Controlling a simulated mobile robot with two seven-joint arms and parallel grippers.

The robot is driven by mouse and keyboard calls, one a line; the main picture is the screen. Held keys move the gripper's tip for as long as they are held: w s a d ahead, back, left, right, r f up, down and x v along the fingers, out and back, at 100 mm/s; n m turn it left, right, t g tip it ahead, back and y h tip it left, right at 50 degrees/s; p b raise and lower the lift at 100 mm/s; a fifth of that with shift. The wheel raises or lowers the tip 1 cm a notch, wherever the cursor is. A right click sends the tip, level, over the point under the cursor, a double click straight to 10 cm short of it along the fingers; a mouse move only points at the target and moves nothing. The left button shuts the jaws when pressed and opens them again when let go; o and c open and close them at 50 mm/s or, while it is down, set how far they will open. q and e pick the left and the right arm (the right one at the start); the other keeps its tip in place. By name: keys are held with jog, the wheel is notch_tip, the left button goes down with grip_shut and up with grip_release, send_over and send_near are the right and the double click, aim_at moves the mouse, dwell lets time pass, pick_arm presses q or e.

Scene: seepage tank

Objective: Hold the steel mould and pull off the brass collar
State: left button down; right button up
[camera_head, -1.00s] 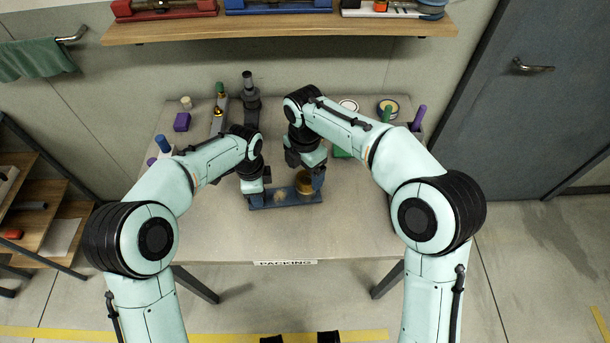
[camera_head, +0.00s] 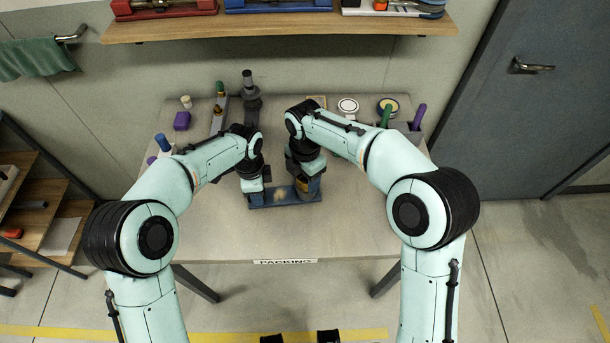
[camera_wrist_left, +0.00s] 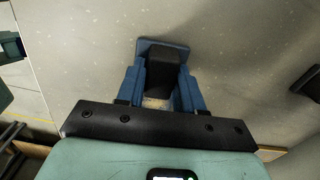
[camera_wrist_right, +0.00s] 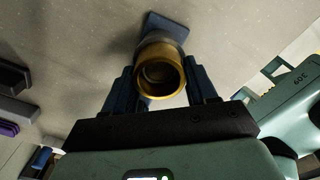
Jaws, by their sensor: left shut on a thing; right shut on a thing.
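The brass collar (camera_wrist_right: 160,72) is a gold ring with an open bore, seen between my right gripper's fingers. It sits on a pale grey cylinder that looks like the steel mould (camera_wrist_right: 170,34), with a blue base plate (camera_wrist_right: 166,22) under it. My left gripper (camera_wrist_left: 160,92) is shut on a dark block (camera_wrist_left: 160,72) at the left end of the blue plate (camera_head: 285,199). Whether that block belongs to the mould cannot be told.
The table (camera_head: 220,225) is clear in front of the plate. Round tins (camera_head: 387,106) and a grey holder (camera_head: 405,130) stand at the back right. A shelf (camera_head: 280,27) hangs above.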

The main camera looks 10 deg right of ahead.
grip_shut()
jog(key=shift+r, duration=0.3)
dwell(0.4)
jog(key=shift+r, duration=2.15)
pick_arm(q)
jog(key=c, duration=0.6)
grip_release()
jog(key=shift+c, duration=0.2)
notch_tip(320, 180, up, 12)
